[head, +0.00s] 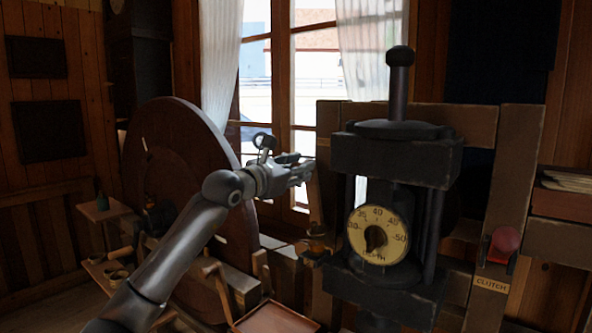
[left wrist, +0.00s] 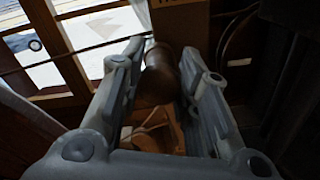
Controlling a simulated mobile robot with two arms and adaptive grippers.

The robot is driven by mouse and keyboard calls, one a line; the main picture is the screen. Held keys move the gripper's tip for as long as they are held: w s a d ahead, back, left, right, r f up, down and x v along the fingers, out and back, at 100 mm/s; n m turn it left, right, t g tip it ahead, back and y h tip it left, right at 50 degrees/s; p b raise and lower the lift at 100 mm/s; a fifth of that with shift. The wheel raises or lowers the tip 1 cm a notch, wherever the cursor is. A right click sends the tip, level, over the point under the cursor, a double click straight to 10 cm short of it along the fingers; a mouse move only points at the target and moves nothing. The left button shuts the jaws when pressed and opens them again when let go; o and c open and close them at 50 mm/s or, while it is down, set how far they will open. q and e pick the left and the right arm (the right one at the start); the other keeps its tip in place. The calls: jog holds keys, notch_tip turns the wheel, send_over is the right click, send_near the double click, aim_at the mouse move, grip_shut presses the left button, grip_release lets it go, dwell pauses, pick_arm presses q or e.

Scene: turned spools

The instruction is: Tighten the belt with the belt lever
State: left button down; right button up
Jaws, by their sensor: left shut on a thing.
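My left gripper (head: 303,170) reaches in from the left, between the big wooden wheel and the dark machine head. It is shut on a brown turned wooden handle, which I take for the belt lever (head: 314,205). In the left wrist view the rounded handle (left wrist: 160,82) sits between the two grey fingers (left wrist: 162,85). The lever's lower end is hard to make out in the shade. I cannot make out the belt itself. My right gripper is not in view.
The large wooden wheel (head: 180,165) stands left, behind my forearm. The dark machine head (head: 395,155) with a yellow dial (head: 377,236) stands close to the right of the gripper. A red knob (head: 504,243) above a CLUTCH label (head: 491,285) is farther right.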

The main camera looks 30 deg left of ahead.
pick_arm(q)
jog(key=shift+d+f, duration=0.1)
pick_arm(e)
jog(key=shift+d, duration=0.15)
pick_arm(q)
jog(key=c, duration=1.4)
grip_release()
jog(key=o, duration=0.3)
jog(key=shift+d, duration=0.15)
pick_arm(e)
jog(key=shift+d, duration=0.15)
pick_arm(q)
jog(key=shift+s, duration=0.15)
jog(key=shift+s+a, duration=0.2)
jog(key=shift+s, duration=0.15)
jog(key=shift+s+a, duration=0.2)
jog(key=shift+s, duration=2.6)
jog(key=shift+s+a, duration=0.15)
jog(key=shift+s, duration=2.6)
